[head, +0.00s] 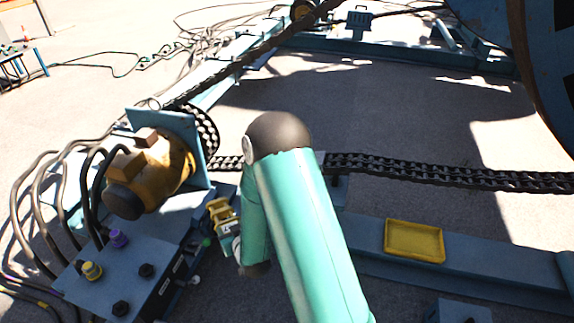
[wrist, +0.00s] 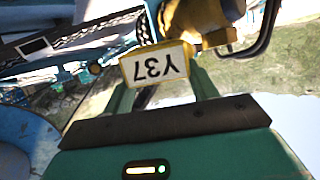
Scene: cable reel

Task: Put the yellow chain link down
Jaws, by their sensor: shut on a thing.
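My gripper (head: 229,229) is beside the yellow motor, left of my arm in the head view. It is shut on the yellow chain link (head: 218,209). In the wrist view the chain link (wrist: 156,66) sits between the two fingers and shows a white face marked Y37, upside down. The link is held up in the air, and part of it is hidden by the fingers. A shallow yellow tray (head: 386,240) lies on the blue beam to the right of my arm. It looks empty.
A yellow motor (head: 165,168) with a sprocket and hoses stands close left of my gripper. A black chain (head: 440,170) runs across behind my arm. A blue box (head: 115,270) with yellow and purple caps is at the front left. The blue beam (head: 490,257) around the tray is clear.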

